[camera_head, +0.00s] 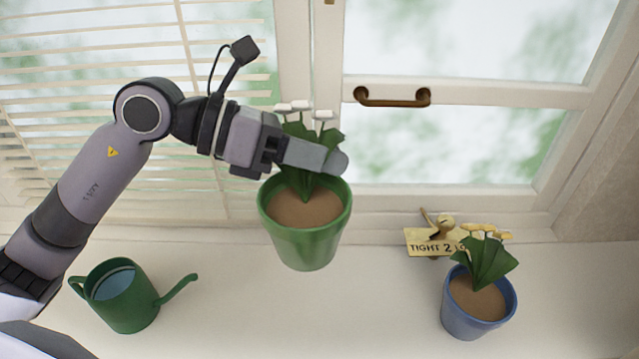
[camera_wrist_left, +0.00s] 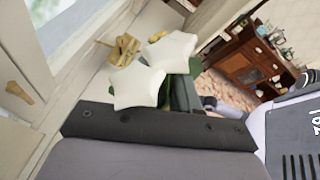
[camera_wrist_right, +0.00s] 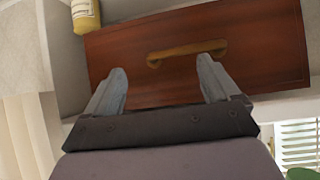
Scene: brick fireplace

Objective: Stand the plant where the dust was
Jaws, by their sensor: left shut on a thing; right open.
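A green pot (camera_head: 306,240) with brown soil, green leaves and white flowers is in the middle of the head view. My left gripper (camera_head: 338,162) is shut on this plant among its leaves, above the pot's rim. The pot appears upright; I cannot tell for sure whether its base touches the sill. White flowers (camera_wrist_left: 145,72) fill the middle of the left wrist view, hiding most of the fingers. My right gripper (camera_wrist_right: 162,88) is open and empty in the right wrist view, in front of a reddish-brown drawer (camera_wrist_right: 200,62). No dust shows.
A green watering can (camera_head: 122,297) stands on the white sill (camera_head: 230,300) at left. A blue pot (camera_head: 478,308) with yellowish flowers stands at right, beside a yellow sign (camera_head: 428,241). The window and blinds (camera_head: 70,70) are behind. The sill between the can and blue pot looks clear.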

